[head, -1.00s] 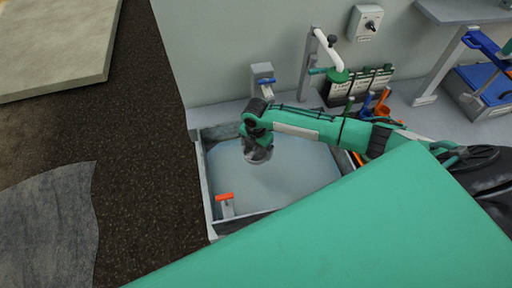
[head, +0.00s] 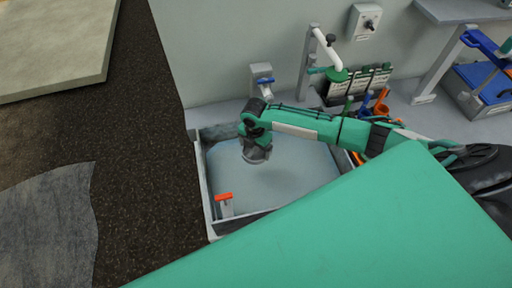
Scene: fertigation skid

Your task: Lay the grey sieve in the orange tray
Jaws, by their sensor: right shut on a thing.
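My right gripper (head: 257,156) points down over the pale basin, at the end of the green arm that comes in from the right. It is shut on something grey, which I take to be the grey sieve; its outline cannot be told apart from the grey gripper. A small patch of orange (head: 358,158) just right of the basin may be the orange tray; my arm and green body hide most of it. My left gripper is not in view.
The basin (head: 300,190) has raised walls. An orange-handled valve (head: 225,203) stands at its front left, a blue-handled tap (head: 263,80) at its back. A white pipe (head: 328,48) and dark labelled rack (head: 358,87) stand behind my arm. A blue-and-grey box (head: 480,90) stands far right.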

